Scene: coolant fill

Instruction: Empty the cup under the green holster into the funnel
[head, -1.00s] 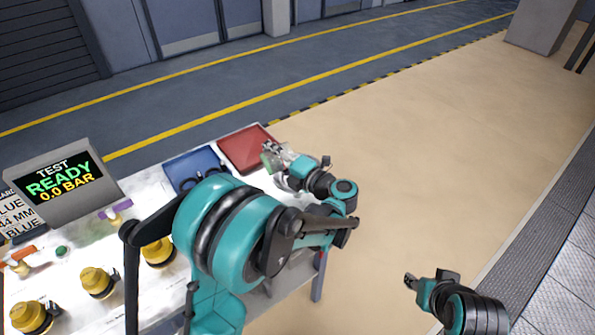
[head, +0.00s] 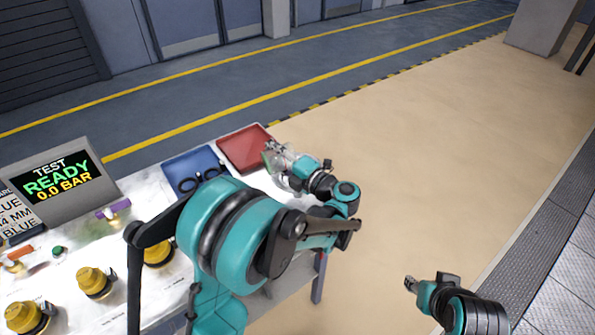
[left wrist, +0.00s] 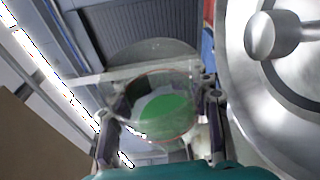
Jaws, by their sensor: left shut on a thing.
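My left gripper (head: 281,158) is over the far right end of the table, near the red tray. It is shut on a clear cup (head: 275,165). In the left wrist view the cup (left wrist: 166,112) sits between the two fingers (left wrist: 160,125), with green liquid in it. The cup is see-through and its exact tilt is hard to tell. I cannot make out a funnel for certain in either view. The green holster is not clearly visible. My right gripper (head: 412,284) is at the lower right, away from the table, and its jaw gap is unclear.
A blue tray (head: 172,163) with a dark looped object and a red tray (head: 240,150) lie at the table's far end. Yellow knobs (head: 92,280), a purple holder (head: 113,209) and a display (head: 65,180) stand at left. A large shiny round metal part (left wrist: 240,90) fills the wrist view's right.

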